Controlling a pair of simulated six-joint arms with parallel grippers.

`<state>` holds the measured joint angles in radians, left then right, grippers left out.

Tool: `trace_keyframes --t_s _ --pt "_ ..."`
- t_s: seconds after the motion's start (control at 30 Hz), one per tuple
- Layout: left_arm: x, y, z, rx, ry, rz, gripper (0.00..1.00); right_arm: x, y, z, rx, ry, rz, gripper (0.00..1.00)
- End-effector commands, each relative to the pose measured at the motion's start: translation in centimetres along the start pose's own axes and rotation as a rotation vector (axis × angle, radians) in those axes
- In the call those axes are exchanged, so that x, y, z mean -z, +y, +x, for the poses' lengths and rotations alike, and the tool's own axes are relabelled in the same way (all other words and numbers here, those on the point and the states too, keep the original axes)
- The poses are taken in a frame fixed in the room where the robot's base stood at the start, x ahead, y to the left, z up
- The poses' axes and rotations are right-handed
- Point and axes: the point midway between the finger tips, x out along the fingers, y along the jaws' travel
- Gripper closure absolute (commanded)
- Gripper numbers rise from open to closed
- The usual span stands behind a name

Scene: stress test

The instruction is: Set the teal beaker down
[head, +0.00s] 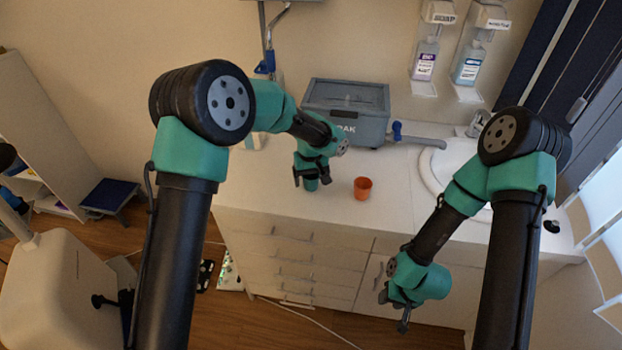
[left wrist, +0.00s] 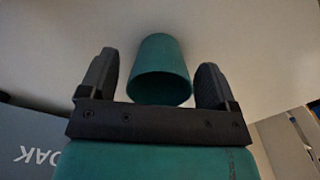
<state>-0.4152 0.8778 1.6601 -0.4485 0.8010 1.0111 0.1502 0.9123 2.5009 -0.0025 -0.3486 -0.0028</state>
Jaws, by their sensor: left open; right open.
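The teal beaker (left wrist: 160,62) is between the two fingers of my left gripper (left wrist: 158,85) in the left wrist view, with a gap showing on each side and its open rim towards the wrist. In the head view the beaker (head: 311,185) shows only as a small teal patch below my left gripper (head: 311,177), low over the white counter. It appears to stand on the counter. My left gripper is open around it. My right gripper (head: 393,311) is open and empty, in front of the counter's drawers.
An orange cup (head: 363,188) stands on the counter right of my left gripper. A grey lidded box (head: 345,108) is behind it. A sink (head: 450,163) is at the right, with soap bottles (head: 425,60) on the wall. Counter left of the gripper (head: 250,180) is clear.

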Motion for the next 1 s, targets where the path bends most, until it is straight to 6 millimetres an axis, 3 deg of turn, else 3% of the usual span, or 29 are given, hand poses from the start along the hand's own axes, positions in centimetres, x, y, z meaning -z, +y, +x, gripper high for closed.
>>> trace_keyframes --t_s 0.6,0.8,1.0 --pt "0.1 0.0 -10.2 -0.002 0.003 -0.001 0.17 0.0 0.0 0.0 0.000 0.000 0.000 0.57" --pt "0.0 0.0 -11.6 -0.001 0.000 0.000 0.17 0.0 0.0 0.0 0.000 0.000 0.000 0.57" --pt "0.0 0.0 -11.7 -0.001 0.000 0.000 0.17 0.0 0.0 0.0 0.000 0.000 0.000 0.57"
